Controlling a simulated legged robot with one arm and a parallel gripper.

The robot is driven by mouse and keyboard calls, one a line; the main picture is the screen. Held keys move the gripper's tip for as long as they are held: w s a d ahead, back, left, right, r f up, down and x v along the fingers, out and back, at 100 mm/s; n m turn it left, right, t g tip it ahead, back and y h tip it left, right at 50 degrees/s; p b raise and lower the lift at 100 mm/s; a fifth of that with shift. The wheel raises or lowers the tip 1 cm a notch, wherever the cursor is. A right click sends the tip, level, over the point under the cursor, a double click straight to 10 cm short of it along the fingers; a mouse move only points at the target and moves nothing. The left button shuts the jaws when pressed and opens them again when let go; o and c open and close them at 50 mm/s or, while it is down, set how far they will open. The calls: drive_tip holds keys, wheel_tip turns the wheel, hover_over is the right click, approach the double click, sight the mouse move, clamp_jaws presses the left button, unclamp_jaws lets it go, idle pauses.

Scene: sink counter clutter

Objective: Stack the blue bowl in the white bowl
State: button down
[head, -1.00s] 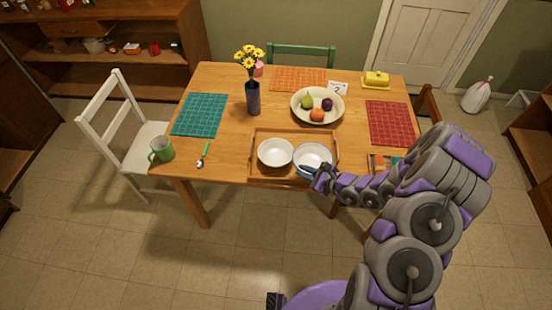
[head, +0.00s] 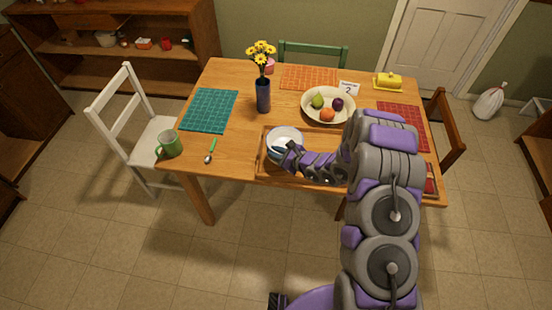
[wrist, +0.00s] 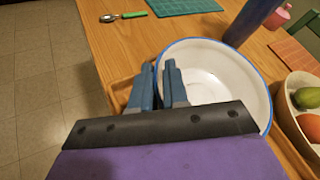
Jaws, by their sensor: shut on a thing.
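The blue bowl (head: 286,133), white inside with a blue rim, is over the left part of the wooden tray (head: 261,160). It also shows in the wrist view (wrist: 215,85). My gripper (head: 277,151) is shut on the near-left side of its rim. In the wrist view the two fingers (wrist: 158,72) pinch the bowl's wall. The bowl looks empty and close to upright. The white bowl does not show apart from it; it is hidden, apparently beneath the blue bowl. I cannot tell whether the bowls touch.
A fruit plate (head: 308,112) stands beyond the tray. A dark blue vase (head: 263,96) with yellow flowers stands behind the bowl. My arm covers the tray's right part.

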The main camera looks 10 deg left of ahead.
drive_tip(key=shift+f+b, duration=0.4)
drive_tip(key=shift+f, duration=1.4)
drive_tip(key=c, duration=1.1)
unclamp_jaws()
drive_tip(key=shift+d+r, duration=0.1)
